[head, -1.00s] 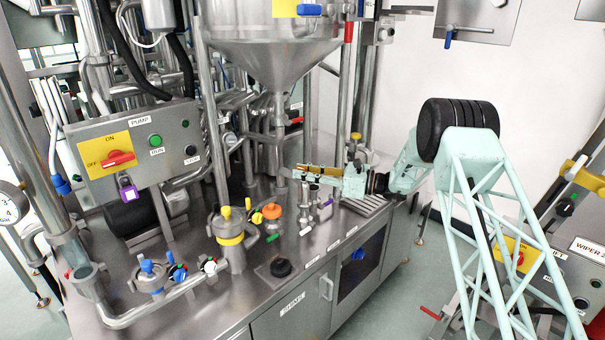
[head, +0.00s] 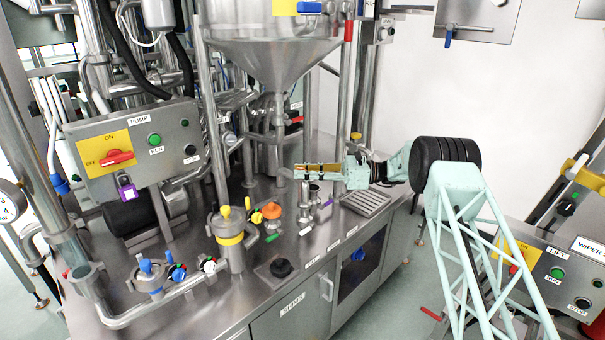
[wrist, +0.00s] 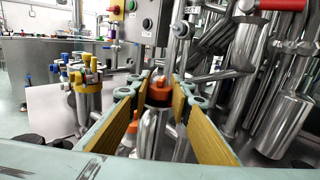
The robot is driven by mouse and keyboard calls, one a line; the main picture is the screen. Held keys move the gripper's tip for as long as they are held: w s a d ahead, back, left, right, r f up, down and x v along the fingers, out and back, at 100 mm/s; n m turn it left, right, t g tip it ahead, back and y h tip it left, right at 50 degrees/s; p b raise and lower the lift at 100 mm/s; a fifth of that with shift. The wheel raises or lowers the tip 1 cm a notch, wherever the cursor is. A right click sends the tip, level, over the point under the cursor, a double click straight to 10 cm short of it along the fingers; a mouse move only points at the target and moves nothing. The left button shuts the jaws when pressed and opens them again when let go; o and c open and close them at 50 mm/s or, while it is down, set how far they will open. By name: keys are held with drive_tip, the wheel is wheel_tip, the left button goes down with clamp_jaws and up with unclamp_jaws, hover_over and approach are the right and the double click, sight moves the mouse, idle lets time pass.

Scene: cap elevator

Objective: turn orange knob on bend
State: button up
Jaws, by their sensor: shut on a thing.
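In the wrist view an orange knob (wrist: 160,93) sits on top of a silver pipe fitting, between the tan pads of my gripper (wrist: 161,82). My gripper is shut on this knob, with a finger on each side. In the head view my gripper (head: 305,171) reaches left from the arm, level above a metal fitting, and its fingers hide what is between them. Another orange knob (head: 272,210) shows in the head view, lower left of the gripper and apart from it.
A steel hopper (head: 275,60) hangs above the steel worktop (head: 265,250). A yellow-banded vessel (head: 230,238) and blue-handled valves (head: 150,268) stand to the left. A grey pump box (head: 135,150) is further back. A slotted drain plate (head: 366,202) lies near the gripper's right.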

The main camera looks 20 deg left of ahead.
drive_tip(key=shift+n+g+h+b, duration=0.85)
drive_tip(key=shift+n+g, duration=0.35)
drive_tip(key=shift+g, duration=0.5)
drive_tip(key=o, duration=0.8)
drive_tip(key=shift+o, duration=0.2)
drive_tip(key=shift+r, duration=5)
